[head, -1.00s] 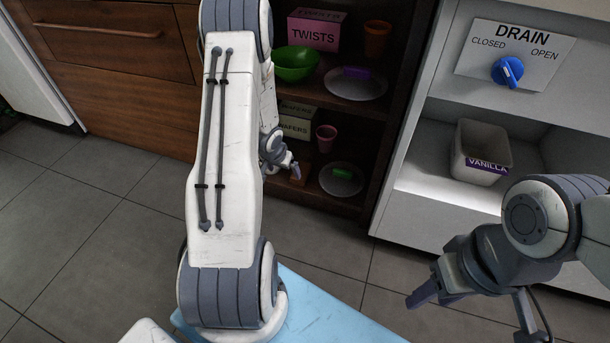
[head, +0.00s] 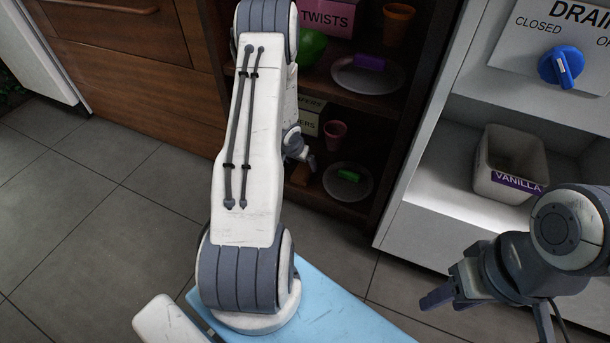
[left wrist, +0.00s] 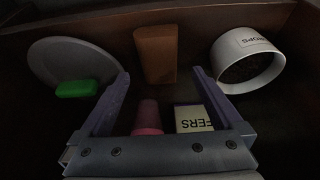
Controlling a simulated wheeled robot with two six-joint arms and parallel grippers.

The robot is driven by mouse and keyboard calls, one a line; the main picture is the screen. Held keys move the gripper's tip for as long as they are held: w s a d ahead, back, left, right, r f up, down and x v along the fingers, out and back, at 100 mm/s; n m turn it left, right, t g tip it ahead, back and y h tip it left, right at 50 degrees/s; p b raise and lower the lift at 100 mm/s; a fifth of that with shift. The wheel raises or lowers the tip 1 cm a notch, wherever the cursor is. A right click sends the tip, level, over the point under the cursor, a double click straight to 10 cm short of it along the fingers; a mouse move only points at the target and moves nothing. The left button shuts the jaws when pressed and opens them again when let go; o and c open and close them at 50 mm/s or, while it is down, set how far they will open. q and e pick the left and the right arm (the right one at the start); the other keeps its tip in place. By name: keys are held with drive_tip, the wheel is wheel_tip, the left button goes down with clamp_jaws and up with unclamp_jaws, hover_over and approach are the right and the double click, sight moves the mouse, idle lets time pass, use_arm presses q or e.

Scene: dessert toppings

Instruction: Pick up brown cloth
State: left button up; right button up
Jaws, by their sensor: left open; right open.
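The brown cloth (left wrist: 156,55) is a small block-like brown piece lying on the lower shelf, ahead of my left gripper. In the head view, a brown bit of it (head: 300,175) shows just below my left gripper (head: 304,160). In the left wrist view, my left gripper (left wrist: 160,76) is open, with its fingers either side of the cloth's near end. The cloth lies beyond the fingertips, and I cannot tell whether they touch it. My right gripper (head: 490,315) is open and empty in front of the white cabinet.
A grey plate (left wrist: 72,58) with a green block (left wrist: 76,88) lies left of the cloth, and a white round tub (left wrist: 247,62) lies right. A pink cup (left wrist: 147,118) and a wafers box (left wrist: 193,118) show between the fingers. The shelf above holds another plate (head: 345,82).

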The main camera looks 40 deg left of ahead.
sight(304, 170)
use_arm(q)
drive_tip(key=b+x, duration=0.3)
drive_tip(key=x, duration=0.1)
drive_tip(key=shift+w+f, duration=0.2)
drive_tip(key=shift+f, duration=0.25)
drive_tip(key=shift+f, duration=0.2)
idle(0.4)
